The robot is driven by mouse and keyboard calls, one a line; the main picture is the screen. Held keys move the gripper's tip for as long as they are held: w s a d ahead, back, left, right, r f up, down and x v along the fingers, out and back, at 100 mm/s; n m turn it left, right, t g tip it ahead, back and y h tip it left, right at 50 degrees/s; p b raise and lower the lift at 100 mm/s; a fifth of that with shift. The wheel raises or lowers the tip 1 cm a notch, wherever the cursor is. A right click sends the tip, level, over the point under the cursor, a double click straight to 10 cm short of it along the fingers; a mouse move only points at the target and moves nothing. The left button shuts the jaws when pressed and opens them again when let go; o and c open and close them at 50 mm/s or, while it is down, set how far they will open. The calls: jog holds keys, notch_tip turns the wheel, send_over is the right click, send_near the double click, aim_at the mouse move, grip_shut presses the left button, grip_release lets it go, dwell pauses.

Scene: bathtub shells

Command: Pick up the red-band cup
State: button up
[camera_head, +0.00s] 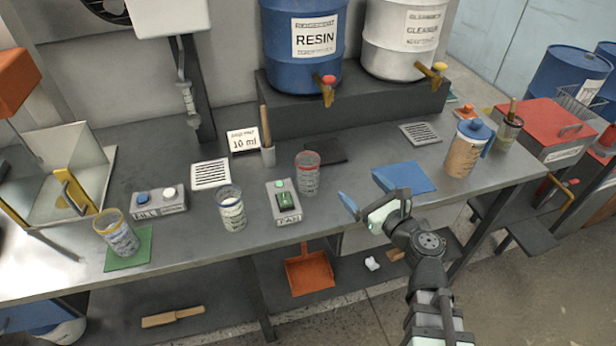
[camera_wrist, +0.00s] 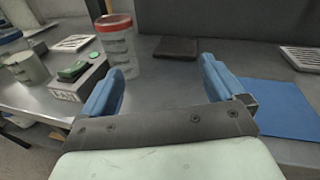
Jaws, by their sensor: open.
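The red-band cup (camera_head: 307,174) is a clear cup with a red rim and dark markings. It stands upright on the grey bench, behind and to the right of the box with a green switch. In the wrist view the red-band cup (camera_wrist: 118,46) stands beyond my left fingertip, left of the gap between the fingers. My gripper (camera_head: 372,208) is open and empty at the front of the bench, to the right of the cup and apart from it. Its blue fingers (camera_wrist: 165,85) are spread wide in the wrist view.
The green-switch box (camera_head: 284,202) stands close to the cup. A blue-band cup (camera_head: 231,208) and a yellow-band cup (camera_head: 116,233) stand farther left. A dark pad (camera_head: 325,152) lies behind the cup, and a blue mat (camera_head: 404,177) lies to the right. A brown jug (camera_head: 464,152) stands beyond.

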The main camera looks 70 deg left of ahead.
jog(key=shift+m+g, duration=0.3)
jog(key=shift+g, duration=0.4)
jog(key=s, duration=0.4)
jog(key=s+r, duration=0.1)
jog(key=s, duration=0.1)
jog(key=shift+s+a, duration=0.1)
jog(key=shift+s, duration=0.15)
jog(key=shift+s+a, duration=0.2)
jog(key=shift+s, duration=0.2)
send_near(301, 156)
jog(key=x, duration=0.4)
jog(key=shift+f, duration=0.4)
jog(key=shift+r+x, duration=0.15)
jog(key=shift+x, duration=1.1)
jog(key=shift+r+x, duration=0.2)
jog(key=shift+x, duration=1.05)
jog(key=shift+c, duration=0.4)
jog(key=c, duration=1.4)
